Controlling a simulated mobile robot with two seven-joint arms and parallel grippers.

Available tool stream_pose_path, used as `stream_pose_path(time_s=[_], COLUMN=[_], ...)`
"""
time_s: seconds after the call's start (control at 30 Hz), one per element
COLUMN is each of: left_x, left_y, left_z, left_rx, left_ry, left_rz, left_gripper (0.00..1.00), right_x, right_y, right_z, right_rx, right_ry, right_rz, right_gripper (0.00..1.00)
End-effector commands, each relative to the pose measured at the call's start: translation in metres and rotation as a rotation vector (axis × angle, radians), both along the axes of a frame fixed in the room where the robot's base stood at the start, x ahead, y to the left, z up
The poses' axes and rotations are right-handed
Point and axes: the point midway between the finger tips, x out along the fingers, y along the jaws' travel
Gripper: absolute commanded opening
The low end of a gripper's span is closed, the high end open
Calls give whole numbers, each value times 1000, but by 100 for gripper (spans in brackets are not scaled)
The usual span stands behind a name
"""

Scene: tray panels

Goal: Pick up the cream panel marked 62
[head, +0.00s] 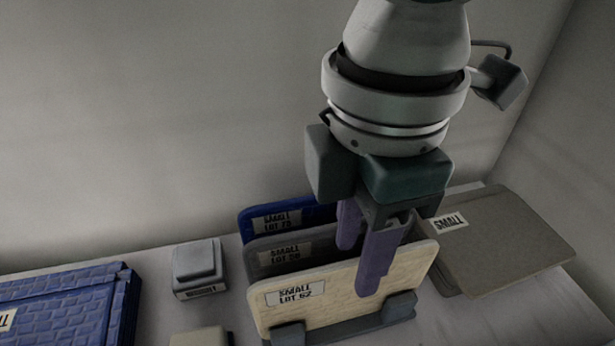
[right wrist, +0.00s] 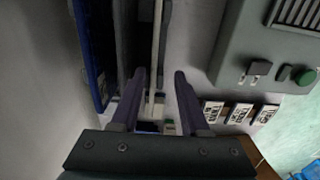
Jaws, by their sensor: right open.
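The cream panel (head: 337,288), labelled SMALL LOT 62, stands on edge at the front of a dark rack (head: 398,306). Behind it stand a grey panel (head: 262,262) and a blue panel (head: 247,222), also labelled. My right gripper (head: 361,268) points down over the cream panel and is open. One finger is in front of the panel's face and the other is behind its top edge. In the right wrist view, the thin edge of the cream panel (right wrist: 157,45) shows between the two fingers (right wrist: 158,90). My left gripper is out of view.
A grey-brown flat panel (head: 510,240) labelled SMALL lies at the right. A small grey block (head: 198,262) and blue textured trays (head: 65,300) are at the left. The wall is close behind the rack. A grey box with a green button (right wrist: 303,75) shows in the right wrist view.

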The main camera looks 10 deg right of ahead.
Motion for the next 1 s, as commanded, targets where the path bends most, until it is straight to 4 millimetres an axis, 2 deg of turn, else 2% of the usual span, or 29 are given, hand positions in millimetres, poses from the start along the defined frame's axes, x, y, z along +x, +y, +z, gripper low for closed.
stream_pose_path(time_s=[0.1,0.37,0.63,0.93,1.0], left_x=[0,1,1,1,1], left_y=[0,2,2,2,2], left_z=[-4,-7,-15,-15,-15], left_rx=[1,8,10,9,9], left_ry=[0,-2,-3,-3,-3], left_rz=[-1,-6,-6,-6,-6], left_gripper=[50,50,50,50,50], right_x=[-1,2,8,8,8], right_y=[0,-1,-4,-4,-4], right_z=[-21,-47,-87,-92,-92], right_rx=[-2,-1,0,1,0], right_ry=[2,1,1,0,0], right_rz=[1,2,1,1,1], right_gripper=[45,45,45,45,38])
